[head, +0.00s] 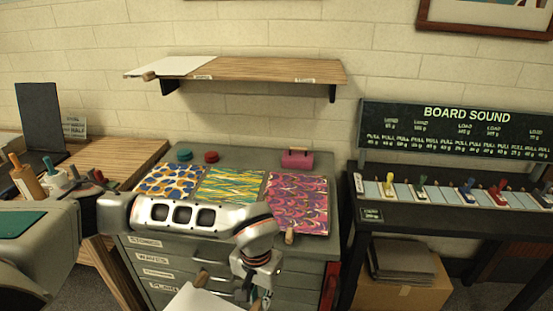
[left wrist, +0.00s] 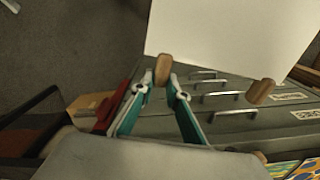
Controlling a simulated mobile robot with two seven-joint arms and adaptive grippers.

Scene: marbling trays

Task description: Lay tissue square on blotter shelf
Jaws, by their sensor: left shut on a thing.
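A white tissue square (head: 203,301) shows at the bottom of the head view, in front of the drawers. In the left wrist view the square (left wrist: 230,30) has two wooden tabs on its near edge. My left gripper (head: 260,291) is shut on one wooden tab (left wrist: 162,69); the other tab (left wrist: 260,92) is free. The wooden wall shelf (head: 265,70) is up behind the cabinet, well away from the gripper. Another white sheet (head: 175,66) with a wooden tab lies on its left end; the middle and right are bare. My right gripper is not in view.
A grey drawer cabinet (head: 230,157) carries three marbled trays or sheets, the right one pink and purple (head: 297,203). A pink roll-like object (head: 297,158) stands behind them. A dark bench with a "BOARD SOUND" sign (head: 455,130) stands right, a wooden desk (head: 120,153) left.

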